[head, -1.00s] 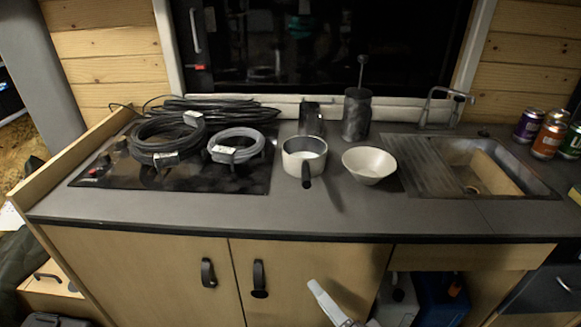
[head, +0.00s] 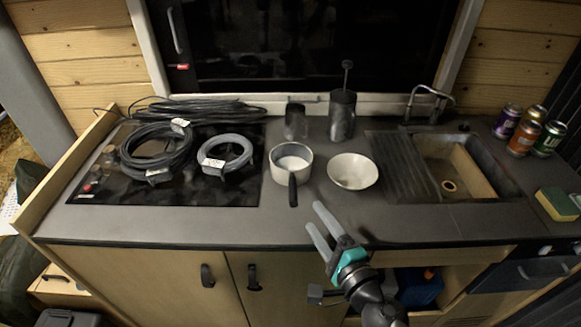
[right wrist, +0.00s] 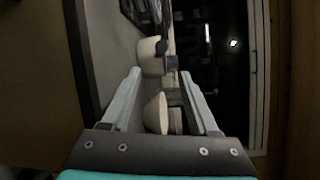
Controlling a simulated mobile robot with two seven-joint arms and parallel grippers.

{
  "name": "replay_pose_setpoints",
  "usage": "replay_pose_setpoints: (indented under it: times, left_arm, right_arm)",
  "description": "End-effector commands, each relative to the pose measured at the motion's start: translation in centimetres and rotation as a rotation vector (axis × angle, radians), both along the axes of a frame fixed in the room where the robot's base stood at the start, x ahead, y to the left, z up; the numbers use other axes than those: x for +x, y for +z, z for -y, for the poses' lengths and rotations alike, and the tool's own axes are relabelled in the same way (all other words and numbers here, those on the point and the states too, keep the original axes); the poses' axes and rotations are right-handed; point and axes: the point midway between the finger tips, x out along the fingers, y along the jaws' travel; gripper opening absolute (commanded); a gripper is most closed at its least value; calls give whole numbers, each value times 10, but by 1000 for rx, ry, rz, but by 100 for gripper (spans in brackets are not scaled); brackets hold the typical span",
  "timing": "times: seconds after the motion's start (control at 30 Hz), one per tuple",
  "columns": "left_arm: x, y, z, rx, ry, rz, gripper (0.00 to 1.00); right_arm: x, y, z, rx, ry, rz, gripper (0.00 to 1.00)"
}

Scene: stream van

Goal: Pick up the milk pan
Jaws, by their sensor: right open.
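The milk pan (head: 290,163) is a small white pan with a dark handle (head: 292,190) pointing toward the counter's front edge. It stands on the counter between the coiled cables and a white bowl (head: 353,171). My right gripper (head: 317,221) is open and empty over the counter's front edge, in front of the pan and bowl and a little right of the handle. In the right wrist view the pan (right wrist: 149,57) and the bowl (right wrist: 155,114) show between the open fingers (right wrist: 164,92). My left gripper is not in view.
Coiled cables (head: 157,152) lie on the black hob (head: 222,194) at left. A dark canister (head: 295,122) and a plunger pot (head: 342,115) stand behind the pan. A sink (head: 468,187), several cans (head: 521,139) and a sponge (head: 556,204) are at right. The counter front (head: 250,225) is clear.

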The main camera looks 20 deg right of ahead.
Motion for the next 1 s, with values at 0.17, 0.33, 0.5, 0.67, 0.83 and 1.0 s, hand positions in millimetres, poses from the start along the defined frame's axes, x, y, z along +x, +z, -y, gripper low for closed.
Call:
replay_pose_setpoints:
  times: [0.17, 0.33, 0.5, 0.67, 0.83, 1.0]
  left_arm:
    - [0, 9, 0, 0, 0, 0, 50]
    - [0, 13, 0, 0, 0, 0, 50]
    - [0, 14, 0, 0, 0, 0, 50]
    - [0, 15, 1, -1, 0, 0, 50]
    - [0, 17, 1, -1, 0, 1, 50]
    - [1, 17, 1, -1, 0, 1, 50]
  right_arm:
    - [28, -1, -4, 0, 1, 1, 61]
    - [51, -3, -8, 0, 1, 1, 61]
    - [66, -5, -10, 0, 1, 1, 61]
    - [71, -6, -11, -1, 1, 0, 61]
    - [90, -6, -14, -1, 1, 1, 61]
    - [110, -9, -17, -1, 1, 0, 61]
